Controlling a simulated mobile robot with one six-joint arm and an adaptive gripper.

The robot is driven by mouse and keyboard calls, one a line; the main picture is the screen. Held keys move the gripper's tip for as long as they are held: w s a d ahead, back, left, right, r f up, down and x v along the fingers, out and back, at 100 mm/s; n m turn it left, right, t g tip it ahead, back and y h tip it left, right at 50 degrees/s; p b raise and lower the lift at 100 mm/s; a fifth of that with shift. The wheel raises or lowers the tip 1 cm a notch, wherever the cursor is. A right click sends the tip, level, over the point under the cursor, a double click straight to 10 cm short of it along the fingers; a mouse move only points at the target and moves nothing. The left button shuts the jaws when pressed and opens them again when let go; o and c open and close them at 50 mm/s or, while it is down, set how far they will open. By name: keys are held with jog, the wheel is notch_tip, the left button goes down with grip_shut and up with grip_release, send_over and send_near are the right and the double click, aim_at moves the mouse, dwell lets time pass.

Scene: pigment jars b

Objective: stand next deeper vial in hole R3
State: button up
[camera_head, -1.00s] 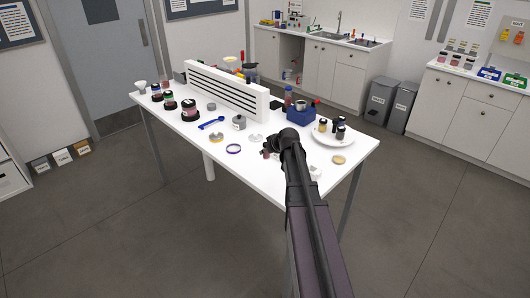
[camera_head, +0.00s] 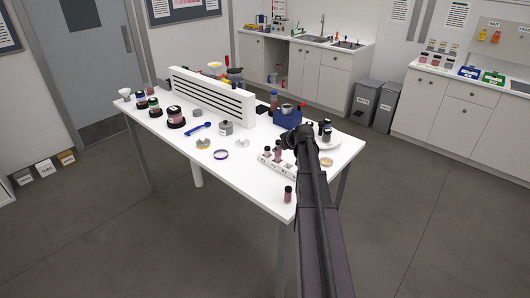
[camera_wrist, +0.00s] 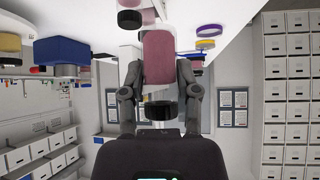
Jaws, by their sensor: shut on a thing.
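My gripper (camera_wrist: 158,72) is shut on a pink vial (camera_wrist: 159,55), one finger on each side, with the vial's black cap (camera_wrist: 160,110) toward the palm. In the head view my gripper end (camera_head: 296,140) is above the white rack (camera_head: 287,170). Pink dark-capped vials (camera_head: 267,152) show at the rack's left end; I cannot tell which of them is the held one. Another pink vial (camera_head: 288,194) stands apart near the table's front edge. Hole labels are too small to read, and my arm hides part of the rack.
A plate (camera_head: 330,142) with dark-capped jars stands behind my arm, with a blue box (camera_head: 290,117) beside it. A purple ring (camera_head: 221,154), a grey jar (camera_head: 226,127) and a blue spoon (camera_head: 198,128) lie to the left. The table's front left is clear.

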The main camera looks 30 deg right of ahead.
send_over(286, 164)
jog(key=s, duration=0.2)
jog(key=shift+s+r, duration=0.1)
dwell(0.4)
jog(key=shift+f+b, duration=2.85)
jog(key=shift+f, duration=0.05)
jog(key=shift+f+b, duration=1.8)
jog(key=o, duration=1.1)
jog(key=shift+r, duration=0.1)
